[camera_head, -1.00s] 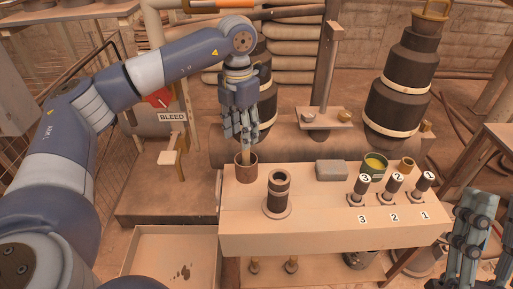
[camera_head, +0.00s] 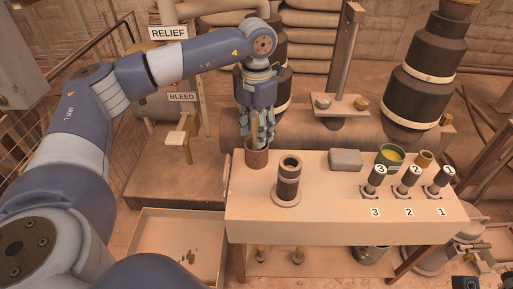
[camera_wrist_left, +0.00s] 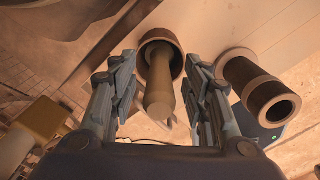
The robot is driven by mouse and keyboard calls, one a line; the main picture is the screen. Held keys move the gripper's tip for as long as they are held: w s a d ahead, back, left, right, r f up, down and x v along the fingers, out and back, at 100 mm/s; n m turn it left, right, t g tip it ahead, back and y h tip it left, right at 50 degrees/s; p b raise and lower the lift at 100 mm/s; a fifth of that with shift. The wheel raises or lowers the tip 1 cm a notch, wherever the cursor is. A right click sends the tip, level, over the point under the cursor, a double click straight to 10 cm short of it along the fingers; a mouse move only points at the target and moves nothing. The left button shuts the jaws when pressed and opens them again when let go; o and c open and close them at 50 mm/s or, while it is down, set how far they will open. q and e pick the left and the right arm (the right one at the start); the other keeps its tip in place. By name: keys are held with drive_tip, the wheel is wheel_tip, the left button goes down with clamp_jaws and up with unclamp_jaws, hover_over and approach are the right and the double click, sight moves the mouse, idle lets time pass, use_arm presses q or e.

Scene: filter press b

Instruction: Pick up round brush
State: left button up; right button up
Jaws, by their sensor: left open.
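The round brush stands in a brown cup (camera_head: 257,158) at the left end of the bench. My left gripper (camera_head: 257,141) hangs fingers-down just above the cup. In the left wrist view the gripper (camera_wrist_left: 159,64) is open, one finger on each side of the handle, with gaps visible. The brush's bristles are hidden. My right gripper does not show clearly now.
A dark cylinder (camera_head: 288,180) stands close right of the cup and also shows in the left wrist view (camera_wrist_left: 262,88). A grey block (camera_head: 345,159), a green tin (camera_head: 390,156) and numbered handles stand further right. The bench (camera_head: 330,222) front is clear. A shallow tray (camera_head: 180,215) lies lower left.

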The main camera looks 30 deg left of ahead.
use_arm(q)
wheel_tip(320, 180, down, 2)
clamp_jaws()
idle(0.3)
drive_tip(key=shift+r, duration=0.15)
